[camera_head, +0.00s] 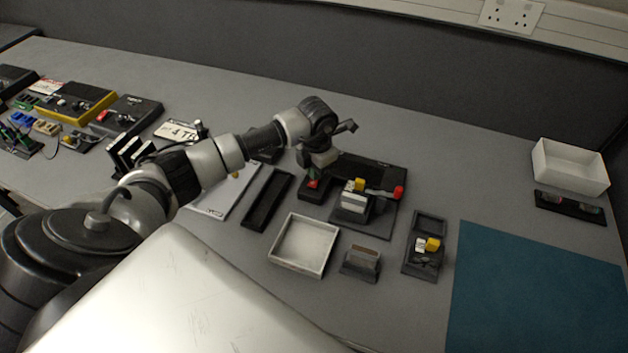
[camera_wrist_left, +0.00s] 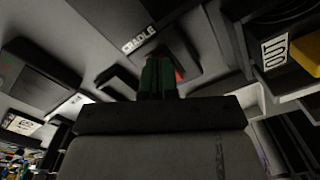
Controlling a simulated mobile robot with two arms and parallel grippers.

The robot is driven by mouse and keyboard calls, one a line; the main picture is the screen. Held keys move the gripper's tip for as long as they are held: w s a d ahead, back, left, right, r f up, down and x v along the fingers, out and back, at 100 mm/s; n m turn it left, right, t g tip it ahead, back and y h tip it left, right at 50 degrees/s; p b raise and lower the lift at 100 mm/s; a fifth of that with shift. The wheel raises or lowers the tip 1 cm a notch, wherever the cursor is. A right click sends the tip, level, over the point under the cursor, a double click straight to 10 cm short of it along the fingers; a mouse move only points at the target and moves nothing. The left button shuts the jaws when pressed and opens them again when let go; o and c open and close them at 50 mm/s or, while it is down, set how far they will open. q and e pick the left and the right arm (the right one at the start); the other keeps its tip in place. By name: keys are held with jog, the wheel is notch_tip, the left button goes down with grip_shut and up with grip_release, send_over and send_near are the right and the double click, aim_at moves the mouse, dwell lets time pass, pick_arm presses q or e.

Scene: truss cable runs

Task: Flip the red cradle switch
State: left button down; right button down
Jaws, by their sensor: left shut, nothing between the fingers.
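My left gripper (camera_head: 313,177) reaches in from the left and points down at the near left part of the dark fixture board. Its green fingertips, which also show in the left wrist view (camera_wrist_left: 158,76), are shut together with nothing between them. The red cradle switch (camera_head: 313,184) is right at the fingertips and partly hidden by them. In the left wrist view a bit of its red (camera_wrist_left: 180,75) shows just beside the fingers, near a white "CRADLE" label (camera_wrist_left: 139,39). I cannot tell whether the fingers touch it or which way it is tipped. My right gripper is not in view.
To the right on the board stand a light block with a yellow part (camera_head: 360,184) and a red knob (camera_head: 398,192). A white tray (camera_head: 327,262), a small dark holder (camera_head: 361,263) and a latch box (camera_head: 424,257) stand nearer. A teal mat (camera_head: 540,290) lies clear at right.

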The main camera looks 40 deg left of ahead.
pick_arm(q)
jog(key=shift+s, duration=0.1)
jog(key=shift+r+p, duration=0.5)
jog(key=shift+p, duration=0.1)
jog(key=shift+r+p, duration=1.85)
jog(key=shift+r, duration=1.05)
jog(key=shift+f, duration=0.1)
